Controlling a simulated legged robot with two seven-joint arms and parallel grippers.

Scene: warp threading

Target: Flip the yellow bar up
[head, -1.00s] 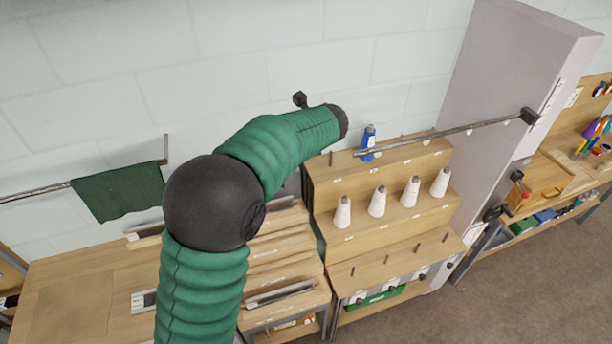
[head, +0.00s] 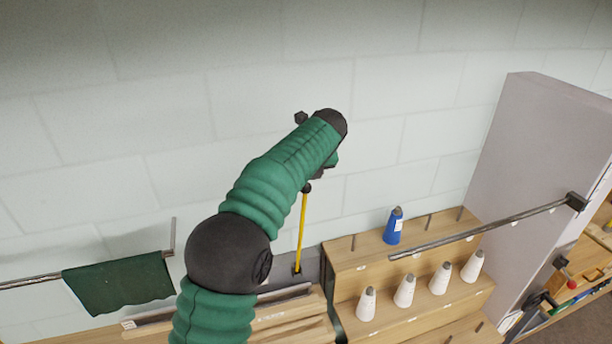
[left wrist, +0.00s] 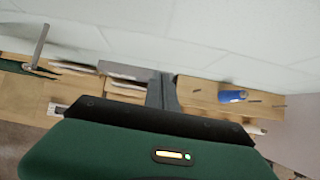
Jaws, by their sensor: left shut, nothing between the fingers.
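The yellow bar (head: 301,232) stands nearly upright in the head view, leaning slightly right at its top. Its foot is at a dark grey base beside the wooden racks, and a small dark knob (head: 306,188) is at its top. My green left arm comes in from lower left and reaches above the bar. The visible dark part of my left gripper (head: 318,172) is just above and right of the bar's top. Its fingers are mostly hidden, and I cannot tell whether it touches the bar. My right gripper is out of view.
A stepped wooden rack (head: 345,262) holds a blue cone (head: 393,226) and several white cones. A metal rod (head: 480,234) crosses in front of it from a grey post (head: 530,150). A green cloth (head: 118,284) hangs at left. The wall above is clear.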

